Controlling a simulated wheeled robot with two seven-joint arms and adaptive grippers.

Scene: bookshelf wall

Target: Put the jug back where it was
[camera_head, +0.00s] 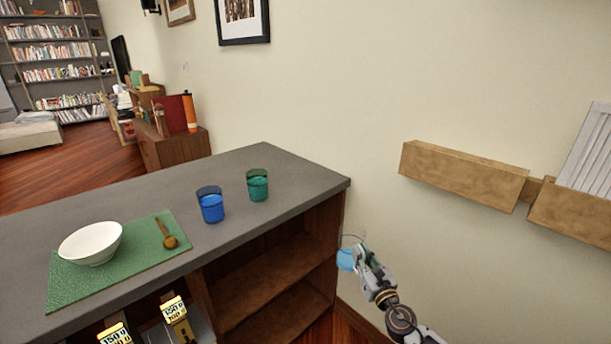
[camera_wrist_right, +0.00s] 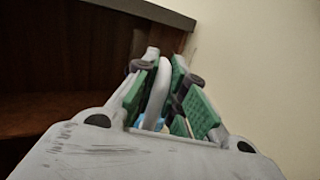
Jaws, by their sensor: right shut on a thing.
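The jug (camera_head: 346,260) is a clear vessel with light blue in its lower part. It is in the air just off the right end of the grey counter, below the level of the top. My right gripper (camera_head: 360,256) is shut on the jug. In the right wrist view the green-padded fingers (camera_wrist_right: 172,95) close around its pale curved handle (camera_wrist_right: 157,92). The fingers and palm hide most of the jug there, with only a bit of blue showing. My left gripper is not in view.
The grey counter (camera_head: 290,175) holds a blue glass (camera_head: 210,207), a green glass (camera_head: 257,186), and a green mat (camera_head: 75,288) with a white bowl (camera_head: 90,243) and wooden spoon (camera_head: 168,238). Open shelves (camera_head: 265,285) lie below. A wooden wall ledge (camera_head: 460,178) is at right.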

